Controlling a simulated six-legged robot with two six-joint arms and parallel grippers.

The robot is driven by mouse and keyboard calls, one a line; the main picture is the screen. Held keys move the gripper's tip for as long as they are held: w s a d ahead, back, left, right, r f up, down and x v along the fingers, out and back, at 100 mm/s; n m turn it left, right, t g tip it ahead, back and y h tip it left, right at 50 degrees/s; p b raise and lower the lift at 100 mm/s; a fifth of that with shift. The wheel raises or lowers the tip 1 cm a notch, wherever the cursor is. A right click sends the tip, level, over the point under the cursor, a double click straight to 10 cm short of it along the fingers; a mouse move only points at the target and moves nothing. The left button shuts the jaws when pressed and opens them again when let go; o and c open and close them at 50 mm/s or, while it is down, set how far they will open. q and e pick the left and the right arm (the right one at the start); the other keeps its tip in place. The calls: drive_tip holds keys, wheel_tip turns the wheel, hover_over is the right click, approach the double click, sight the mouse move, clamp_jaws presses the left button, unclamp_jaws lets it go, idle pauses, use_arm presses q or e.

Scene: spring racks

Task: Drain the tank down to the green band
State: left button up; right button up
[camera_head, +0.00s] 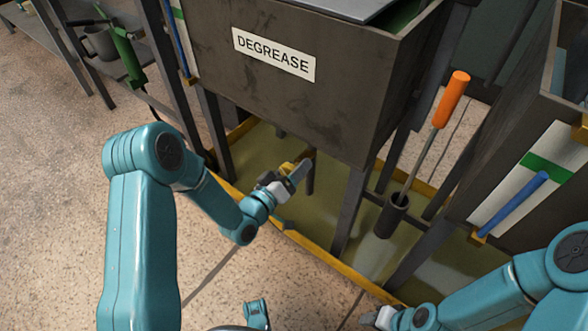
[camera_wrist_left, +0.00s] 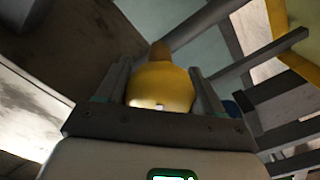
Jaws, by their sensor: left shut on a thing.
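A dark metal tank (camera_head: 300,90) with a DEGREASE label stands on legs at the top middle. A gauge strip with a green band (camera_head: 179,14) and a blue column (camera_head: 181,45) is at its left edge, partly cut off by the frame. Under the tank is a yellow valve handle (camera_head: 289,166); it also shows in the left wrist view (camera_wrist_left: 160,84). My left gripper (camera_head: 297,172) is shut on this handle, one finger on each side. My right gripper (camera_head: 372,318) is low at the bottom; its fingers are too small to judge.
A second tank (camera_head: 490,160) with a green-band gauge (camera_head: 547,166) is at right. An orange-handled tool (camera_head: 453,96) stands in a dark holder (camera_head: 391,216). A yellow-rimmed tray (camera_head: 330,262) lies beneath the tanks. A green tool (camera_head: 125,55) hangs at left. Floor is clear lower left.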

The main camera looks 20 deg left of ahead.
use_arm(q)
drive_tip(key=shift+n, duration=0.4)
drive_tip(key=shift+f, duration=0.1)
drive_tip(key=o, duration=1)
drive_tip(key=shift+s, duration=0.1)
drive_tip(key=shift+s+a, duration=0.2)
drive_tip(key=shift+s, duration=0.1)
drive_tip(key=p+v, duration=0.2)
drive_tip(key=v, duration=1.3)
drive_tip(key=shift+s+p, duration=0.25)
drive_tip(key=shift+p, duration=0.05)
